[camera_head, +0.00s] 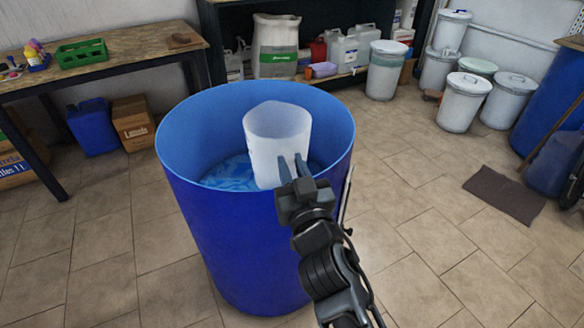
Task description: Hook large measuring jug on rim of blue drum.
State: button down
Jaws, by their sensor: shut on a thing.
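The large measuring jug (277,140) is white and translucent, and it shows upright within the mouth of the blue drum (225,230). My gripper (292,166) is shut on the jug at its lower near side, with the two fingers pointing up and away from me. The jug's base appears above the blue liquid (231,173) inside the drum. My gripper hides part of the jug's lower right and some of the drum's near rim. I cannot tell whether the jug touches the rim.
A wooden table (130,52) with a green crate (81,51) stands at the left. White lidded bins (465,100) stand at the back right. Another blue drum (552,90) is at the right edge. A dark mat (505,194) lies on open tiled floor.

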jog(key=shift+r+p, duration=2.75)
jog(key=shift+r, duration=0.8)
notch_tip(320, 180, up, 5)
jog(key=p, duration=0.4)
